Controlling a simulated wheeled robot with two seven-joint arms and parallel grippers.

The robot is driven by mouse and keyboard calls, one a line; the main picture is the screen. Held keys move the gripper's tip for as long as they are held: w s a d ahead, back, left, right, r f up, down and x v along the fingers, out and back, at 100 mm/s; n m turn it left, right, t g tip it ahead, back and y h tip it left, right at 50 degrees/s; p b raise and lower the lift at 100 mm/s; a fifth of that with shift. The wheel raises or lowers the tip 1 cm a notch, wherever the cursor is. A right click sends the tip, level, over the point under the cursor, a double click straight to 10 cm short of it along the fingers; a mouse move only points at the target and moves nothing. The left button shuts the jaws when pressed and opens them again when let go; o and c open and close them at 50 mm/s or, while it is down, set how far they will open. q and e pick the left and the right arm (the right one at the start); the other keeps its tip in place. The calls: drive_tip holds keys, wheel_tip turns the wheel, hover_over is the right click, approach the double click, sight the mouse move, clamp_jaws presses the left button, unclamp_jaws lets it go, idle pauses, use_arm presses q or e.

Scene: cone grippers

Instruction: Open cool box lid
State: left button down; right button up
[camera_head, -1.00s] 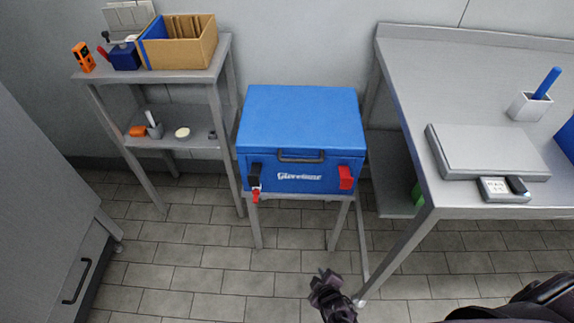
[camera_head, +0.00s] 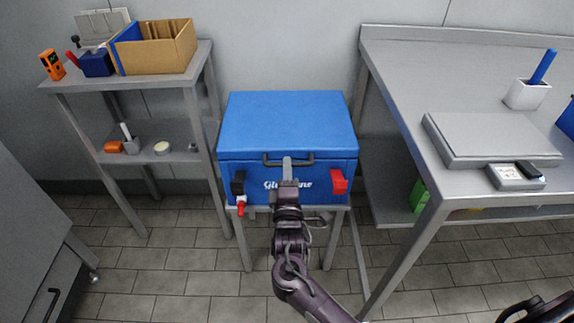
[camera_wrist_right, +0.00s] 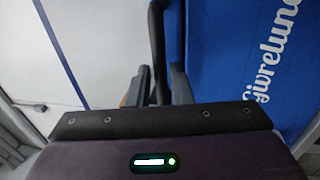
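The cool box (camera_head: 235,171) is blue and stands on a small grey stand, with its lid (camera_head: 288,115) shut. A dark handle (camera_head: 268,160) runs along the lid's front edge; it also shows in the right wrist view (camera_wrist_right: 157,40). My right gripper (camera_head: 288,163) is at the middle of the handle. In the wrist view its fingers (camera_wrist_right: 160,85) stand apart, with the handle between them; firm contact is not visible.
A grey shelf (camera_head: 70,82) with a cardboard organiser (camera_head: 160,55) stands at left. A grey workbench (camera_head: 400,60) with a flat grey device (camera_head: 490,138) stands close on the right. A grey cabinet (camera_head: 25,215) is at the near left. The tiled floor in front is clear.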

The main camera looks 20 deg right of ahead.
drive_tip(key=shift+x, duration=1.05)
use_arm(q)
drive_tip(key=shift+r, duration=0.45)
use_arm(e)
drive_tip(key=shift+c, duration=0.3)
clamp_jaws()
use_arm(q)
drive_tip(key=shift+f, duration=0.1)
